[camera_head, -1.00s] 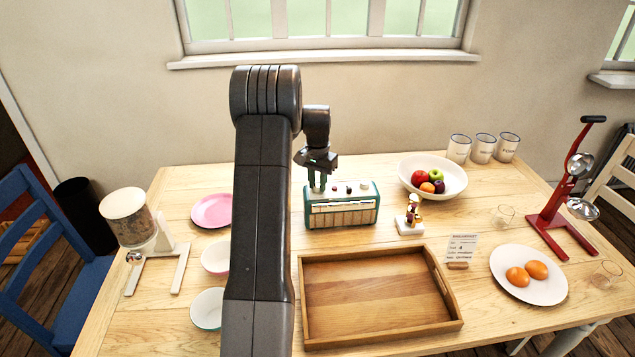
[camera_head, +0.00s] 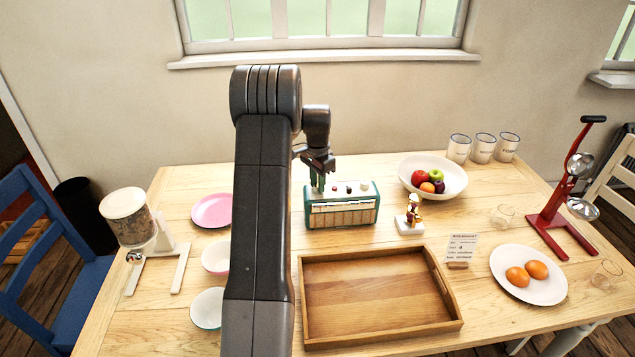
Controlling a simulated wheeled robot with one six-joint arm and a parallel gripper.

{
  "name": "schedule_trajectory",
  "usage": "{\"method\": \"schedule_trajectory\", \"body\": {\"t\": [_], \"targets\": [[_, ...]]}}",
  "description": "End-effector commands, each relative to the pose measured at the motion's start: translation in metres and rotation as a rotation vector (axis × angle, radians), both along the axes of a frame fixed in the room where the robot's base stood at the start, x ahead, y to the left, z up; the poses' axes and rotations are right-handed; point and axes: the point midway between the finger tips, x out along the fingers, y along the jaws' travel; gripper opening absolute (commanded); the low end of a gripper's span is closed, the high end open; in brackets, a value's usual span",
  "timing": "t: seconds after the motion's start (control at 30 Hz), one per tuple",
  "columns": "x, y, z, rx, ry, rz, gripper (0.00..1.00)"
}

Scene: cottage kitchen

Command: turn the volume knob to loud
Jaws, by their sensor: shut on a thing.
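A teal radio (camera_head: 342,208) with a cream and wooden front stands upright on the table, behind the wooden tray. My gripper (camera_head: 319,187) points down at the left end of the radio's top. Its fingers are shut on a small knob there, which they mostly hide. The knob's pointer and any markings are too small to read.
An empty wooden tray (camera_head: 375,297) lies in front of the radio. A small figurine (camera_head: 411,216) stands close to its right, with a fruit bowl (camera_head: 433,178) behind. A pink plate (camera_head: 212,210) and two bowls are at left. A red metal stand (camera_head: 567,205) is at right.

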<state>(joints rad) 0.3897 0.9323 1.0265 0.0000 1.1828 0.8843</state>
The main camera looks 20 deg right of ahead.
Motion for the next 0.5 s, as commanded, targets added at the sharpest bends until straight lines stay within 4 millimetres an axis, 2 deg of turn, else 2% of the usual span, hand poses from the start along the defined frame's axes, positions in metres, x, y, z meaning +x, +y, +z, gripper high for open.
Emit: {"method": "schedule_trajectory", "body": {"t": [0.2, 0.23, 0.3, 0.33, 0.5], "targets": [[0.0001, -0.0004, 0.0007, -0.001, -0.001, 0.001, 0.01], [0.0001, -0.0004, 0.0007, -0.001, -0.001, 0.001, 0.28], [0.0001, -0.0003, 0.0007, -0.001, -0.001, 0.001, 0.41], [0.0001, -0.0003, 0.0006, -0.001, 0.000, 0.001, 0.46], [0.0000, -0.0001, 0.0003, 0.000, 0.000, 0.002, 0.46]]}}
